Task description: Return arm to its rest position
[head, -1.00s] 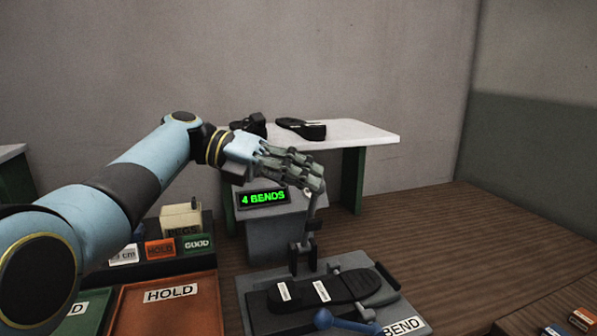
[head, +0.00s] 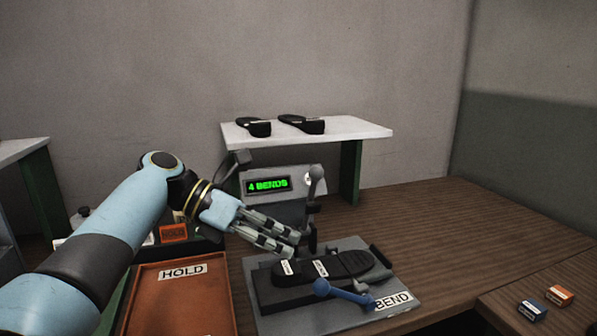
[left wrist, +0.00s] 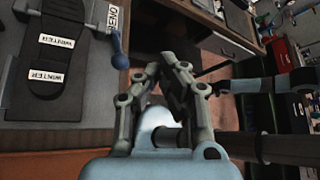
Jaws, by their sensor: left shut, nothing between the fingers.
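My left arm comes in from the left in the head view, and its gripper (head: 288,243) is shut and empty. In the left wrist view my gripper (left wrist: 168,72) points past the press, beside the blue knob. My right gripper is not in view.
A display (head: 268,185) reads "4 BENDS". A white shelf (head: 360,131) behind holds two black soles (head: 301,123). The orange HOLD tray (head: 180,300) lies left of the press. The wooden table between is clear.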

